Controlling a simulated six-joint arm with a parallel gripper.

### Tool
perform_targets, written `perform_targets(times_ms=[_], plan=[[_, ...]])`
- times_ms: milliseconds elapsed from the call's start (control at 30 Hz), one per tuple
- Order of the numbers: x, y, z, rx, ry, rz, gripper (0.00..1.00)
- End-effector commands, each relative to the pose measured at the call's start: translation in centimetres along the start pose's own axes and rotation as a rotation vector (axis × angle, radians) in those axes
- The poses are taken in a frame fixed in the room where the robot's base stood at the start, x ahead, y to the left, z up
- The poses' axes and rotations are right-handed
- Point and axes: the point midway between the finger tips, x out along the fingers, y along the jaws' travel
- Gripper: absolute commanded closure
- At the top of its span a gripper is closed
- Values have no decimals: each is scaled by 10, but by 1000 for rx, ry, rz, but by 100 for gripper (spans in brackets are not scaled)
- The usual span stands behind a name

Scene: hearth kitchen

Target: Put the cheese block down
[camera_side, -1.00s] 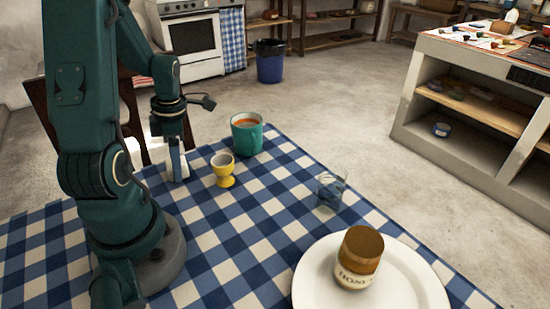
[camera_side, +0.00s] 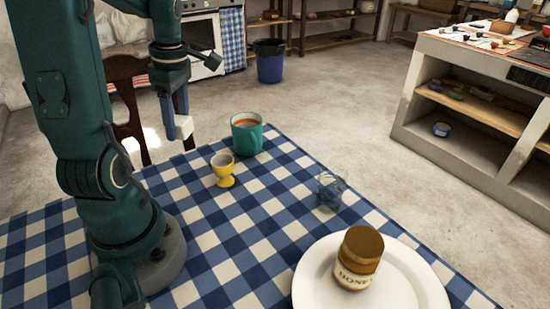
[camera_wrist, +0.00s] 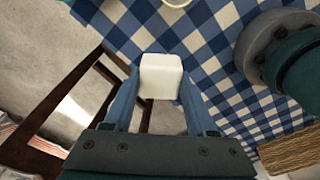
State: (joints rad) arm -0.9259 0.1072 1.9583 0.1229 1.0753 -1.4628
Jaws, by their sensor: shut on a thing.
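The cheese block (camera_wrist: 161,76) is a small white block with soft edges. In the wrist view it sits between the two fingers of my gripper (camera_wrist: 160,92), which is shut on it. In the side view my gripper (camera_side: 175,127) holds the block (camera_side: 184,128) in the air, above the far left edge of the checked tablecloth (camera_side: 225,235). The block appears clear of the cloth. One finger partly hides it in the side view.
A yellow egg cup (camera_side: 223,170) and a teal mug (camera_side: 246,134) stand right of my gripper. A glass (camera_side: 330,190) and a white plate (camera_side: 420,285) with a honey jar (camera_side: 358,258) are further right. A dark wooden chair (camera_side: 128,100) stands behind the table edge.

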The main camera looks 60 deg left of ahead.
Motion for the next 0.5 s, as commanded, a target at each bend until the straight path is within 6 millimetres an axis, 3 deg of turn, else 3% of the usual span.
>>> perform_targets(times_ms=[100,200,300,500], plan=[[-7,10,29,343,6,43,100],[-12,13,54,576,14,73,100],[-15,13,72,704,18,91,100],[-16,9,92,775,18,100,100]])
